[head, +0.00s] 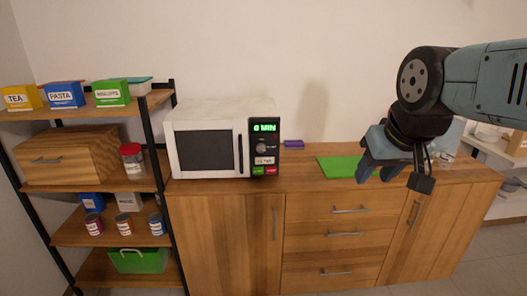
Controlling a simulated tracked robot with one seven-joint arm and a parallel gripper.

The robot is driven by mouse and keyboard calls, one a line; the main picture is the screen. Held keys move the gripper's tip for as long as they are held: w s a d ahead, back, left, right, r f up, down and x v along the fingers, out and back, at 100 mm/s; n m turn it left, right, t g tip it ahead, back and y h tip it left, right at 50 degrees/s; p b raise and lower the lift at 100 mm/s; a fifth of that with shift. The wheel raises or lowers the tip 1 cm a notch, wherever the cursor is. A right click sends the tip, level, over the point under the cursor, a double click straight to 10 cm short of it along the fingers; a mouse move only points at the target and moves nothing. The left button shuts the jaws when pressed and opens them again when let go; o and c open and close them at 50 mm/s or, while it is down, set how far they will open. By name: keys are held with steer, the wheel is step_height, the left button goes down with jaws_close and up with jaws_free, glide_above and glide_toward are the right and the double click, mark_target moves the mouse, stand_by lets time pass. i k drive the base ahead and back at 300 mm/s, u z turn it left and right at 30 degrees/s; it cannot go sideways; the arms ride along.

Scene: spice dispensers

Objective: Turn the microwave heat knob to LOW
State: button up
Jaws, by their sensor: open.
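A white microwave (221,138) stands on the left part of the wooden cabinet, its door shut. Its black control panel (265,147) is on the right side of the front and shows "0 MIN" in green. A round grey knob (262,142) sits below the display, with small labels and green and red buttons lower down. The knob's setting is too small to read. My gripper (388,176) hangs open and empty, fingers down, over the right part of the cabinet, well to the right of the microwave and apart from it.
A green board (340,167) lies on the cabinet top (300,172) near my gripper. A small purple item (293,143) lies right of the microwave. A shelf rack (148,142) with boxes, cans and a red-lidded jar (132,162) stands at left. The space before the microwave is clear.

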mark_target(261, 148)
steer(key=u, duration=1.2)
steer(key=i, duration=0.1)
steer(key=z, duration=2.85)
steer(key=k, duration=1.45)
steer(key=u, duration=0.55)
steer(key=i, duration=1)
steer(key=u, duration=0.05)
